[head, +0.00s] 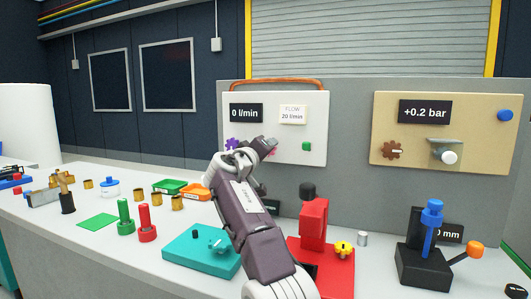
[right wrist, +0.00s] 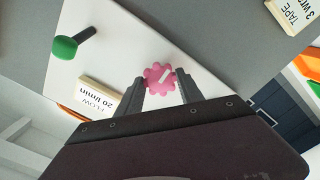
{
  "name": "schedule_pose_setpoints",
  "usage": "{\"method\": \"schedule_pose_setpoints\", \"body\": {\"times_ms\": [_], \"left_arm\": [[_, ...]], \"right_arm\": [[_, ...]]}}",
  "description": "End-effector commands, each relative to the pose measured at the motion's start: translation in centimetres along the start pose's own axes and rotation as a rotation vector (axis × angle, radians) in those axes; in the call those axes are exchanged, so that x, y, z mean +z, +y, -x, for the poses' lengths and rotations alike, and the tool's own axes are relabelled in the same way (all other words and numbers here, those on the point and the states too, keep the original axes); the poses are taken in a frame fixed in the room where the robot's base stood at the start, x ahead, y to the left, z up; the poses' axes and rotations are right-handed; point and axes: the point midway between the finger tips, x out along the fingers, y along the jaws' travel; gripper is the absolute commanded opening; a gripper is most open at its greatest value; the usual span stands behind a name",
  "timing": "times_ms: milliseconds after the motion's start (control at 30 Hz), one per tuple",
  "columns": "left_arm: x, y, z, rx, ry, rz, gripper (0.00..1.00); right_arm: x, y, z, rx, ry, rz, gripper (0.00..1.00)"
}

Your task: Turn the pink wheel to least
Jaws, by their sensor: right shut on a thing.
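The pink wheel (right wrist: 157,72) is a small scalloped knob with a white pointer mark, on the white panel (head: 314,128). In the right wrist view it sits between the two fingers of my right gripper (right wrist: 160,86), which is shut on it. In the head view my right gripper (head: 266,147) reaches up to the panel and hides most of the wheel. The panel's black display (head: 246,113) reads 0 l/min, and the card (head: 292,114) beside it reads FLOW 20 l/min. My left gripper is not in view.
A beige panel (head: 480,140) reads +0.2 bar. A red device (head: 314,220), teal block (head: 190,255) and black-and-blue device (head: 420,262) stand on the bench below.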

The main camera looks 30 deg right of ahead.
Motion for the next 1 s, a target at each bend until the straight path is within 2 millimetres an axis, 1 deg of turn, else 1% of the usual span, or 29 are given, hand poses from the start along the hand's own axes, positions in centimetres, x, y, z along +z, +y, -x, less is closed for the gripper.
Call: {"method": "schedule_pose_setpoints", "body": {"times_ms": [200,700,733,767,800,1000], "left_arm": [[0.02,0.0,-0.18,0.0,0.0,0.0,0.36],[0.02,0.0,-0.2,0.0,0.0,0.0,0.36],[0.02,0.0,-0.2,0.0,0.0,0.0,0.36],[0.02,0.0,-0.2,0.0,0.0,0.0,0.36],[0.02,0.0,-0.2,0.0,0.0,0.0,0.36],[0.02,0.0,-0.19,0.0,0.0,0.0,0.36]], "right_arm": [[0.13,-0.19,-0.04,-0.002,-0.004,-0.051,0.03],[0.12,-0.2,-0.04,-0.003,-0.004,-0.065,0.03],[0.12,-0.2,-0.04,-0.003,-0.004,-0.065,0.52],[0.11,-0.19,-0.04,-0.003,-0.004,-0.064,0.6],[0.1,-0.18,-0.03,-0.002,-0.003,-0.064,0.66],[0.05,-0.09,-0.02,-0.001,-0.002,-0.064,0.66]]}}
